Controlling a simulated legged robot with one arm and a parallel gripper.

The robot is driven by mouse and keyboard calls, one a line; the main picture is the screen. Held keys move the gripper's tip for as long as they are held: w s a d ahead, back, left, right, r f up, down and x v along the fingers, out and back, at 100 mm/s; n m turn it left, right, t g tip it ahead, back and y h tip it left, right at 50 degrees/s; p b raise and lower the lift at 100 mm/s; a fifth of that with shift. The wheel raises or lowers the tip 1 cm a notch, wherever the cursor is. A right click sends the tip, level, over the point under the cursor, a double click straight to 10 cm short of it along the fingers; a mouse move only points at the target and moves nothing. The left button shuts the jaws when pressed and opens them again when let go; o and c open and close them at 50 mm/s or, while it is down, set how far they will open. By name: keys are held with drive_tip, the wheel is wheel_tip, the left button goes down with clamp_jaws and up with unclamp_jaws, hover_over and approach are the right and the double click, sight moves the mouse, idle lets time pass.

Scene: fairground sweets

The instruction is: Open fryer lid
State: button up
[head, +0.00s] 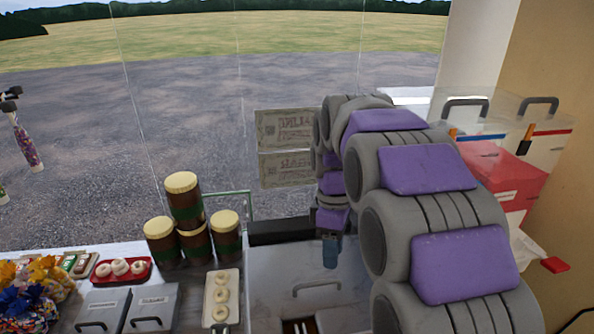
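A grey metal lid-like panel (275,285) with a bar handle (317,286) lies at the bottom centre of the head view. It looks like the fryer lid, and its right side is hidden behind my arm. A dark block (280,231) sits along its back edge. My gripper (330,252) points down above the panel, behind the handle in the picture. Only a small blue-grey tip shows, apart from the handle in the picture. I cannot tell whether its fingers are open or whether it touches anything.
Jars with cream lids (185,205) stand left of the panel, near a tray of doughnuts (221,298). Two smaller handled lids (150,308) lie further left. A clear pane with paper signs (285,148) stands behind. Clear handled bins (540,125) and a red box (505,180) are right.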

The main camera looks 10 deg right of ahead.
drive_tip(key=s+f+m+b, duration=0.2)
drive_tip(key=s+f+m, duration=0.25)
drive_tip(key=s, duration=0.55)
drive_tip(key=s+f+m+b, duration=0.3)
drive_tip(key=s+f+m, duration=0.15)
drive_tip(key=s, duration=0.45)
drive_tip(key=s+f+m+b, duration=0.2)
drive_tip(key=s+f+m, duration=0.25)
drive_tip(key=s, duration=0.55)
wheel_tip(320, 180, up, 14)
drive_tip(key=m+p, duration=0.9)
drive_tip(key=m, duration=0.8)
hover_over(317, 275)
drive_tip(key=s+a, duration=0.1)
drive_tip(key=s+f, duration=0.1)
drive_tip(key=f, duration=0.4)
drive_tip(key=s+f, duration=0.1)
drive_tip(key=f, duration=0.5)
drive_tip(key=s+f+b, duration=0.1)
drive_tip(key=f, duration=0.4)
drive_tip(key=shift+s+a+f, duration=0.1)
drive_tip(key=shift+s+f, duration=0.2)
drive_tip(key=shift+s, duration=0.1)
drive_tip(key=shift+c, duration=0.5)
clamp_jaws()
